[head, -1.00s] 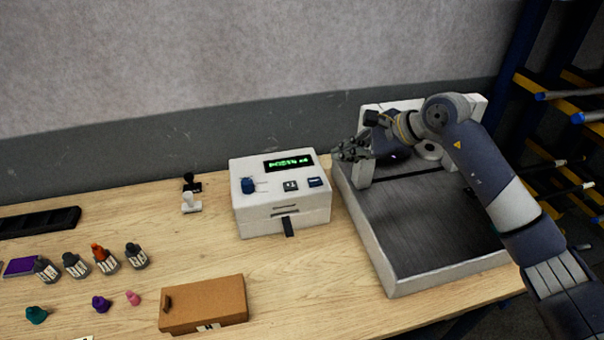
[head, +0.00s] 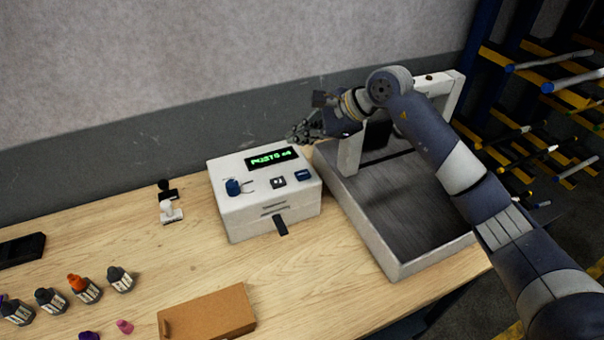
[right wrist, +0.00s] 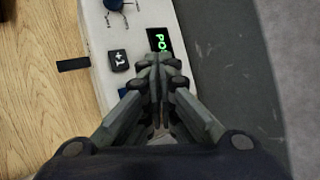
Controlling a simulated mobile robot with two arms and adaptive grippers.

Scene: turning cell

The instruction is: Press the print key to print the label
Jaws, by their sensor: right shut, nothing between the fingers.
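The white label printer (head: 262,212) stands on the wooden bench in the head view. Its top has a green-lit display (head: 271,157), a blue knob (head: 233,187), a dark key (head: 278,182) and a blue key (head: 303,175). In the right wrist view the dark key (right wrist: 118,60) is marked "+1", and the blue key (right wrist: 126,94) is partly hidden by my fingers. A dark tab (head: 280,226) sticks out of the printer's front. My right gripper (head: 300,133) is shut and empty, above the printer's back right corner. My left gripper is out of view.
A grey-walled tray (head: 400,268) with an upright frame stands right of the printer. Several small bottles (head: 85,289) and a brown box (head: 208,314) are at the front left. Bare bench lies before the printer.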

